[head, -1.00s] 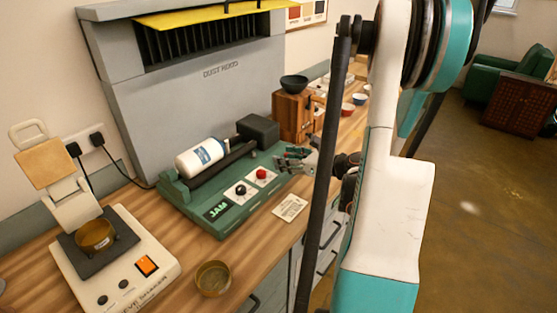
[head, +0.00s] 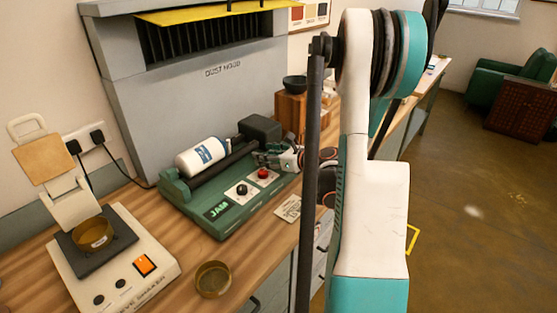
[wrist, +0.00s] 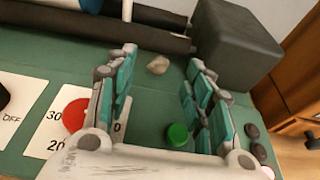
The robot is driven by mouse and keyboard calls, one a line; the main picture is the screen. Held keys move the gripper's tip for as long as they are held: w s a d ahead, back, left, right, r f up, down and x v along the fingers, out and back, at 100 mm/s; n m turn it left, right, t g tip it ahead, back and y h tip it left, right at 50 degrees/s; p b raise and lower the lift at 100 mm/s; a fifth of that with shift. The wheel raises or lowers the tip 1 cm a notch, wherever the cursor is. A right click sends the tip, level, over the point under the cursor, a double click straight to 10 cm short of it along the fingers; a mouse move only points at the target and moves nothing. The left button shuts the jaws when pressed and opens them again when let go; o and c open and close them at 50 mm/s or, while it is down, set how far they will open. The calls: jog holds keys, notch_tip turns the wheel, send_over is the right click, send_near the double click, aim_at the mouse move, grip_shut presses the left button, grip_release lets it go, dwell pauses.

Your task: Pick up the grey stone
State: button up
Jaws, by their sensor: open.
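The grey stone (wrist: 158,64) is small and pale grey-beige. In the wrist view it lies on the green deck of the mill (wrist: 150,88), close in front of a black roller (wrist: 150,37). My gripper (wrist: 161,60) is open, with one teal-padded finger on each side of the view. The stone shows between the fingertips, apart from both, and nothing is held. In the head view my gripper (head: 283,158) is over the right end of the green mill (head: 205,205), and I cannot make out the stone there.
A black box (wrist: 235,48) stands right of the stone. A red knob (wrist: 75,115) and a green button (wrist: 177,135) sit near my fingers. Dark pebbles (wrist: 252,130) lie at the right. A white jar (head: 200,157) rests on the rollers. A sieve shaker (head: 118,265) stands left.

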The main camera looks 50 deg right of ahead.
jog(key=shift+b+x, duration=0.4)
jog(key=shift+x, duration=1.55)
grip_shut()
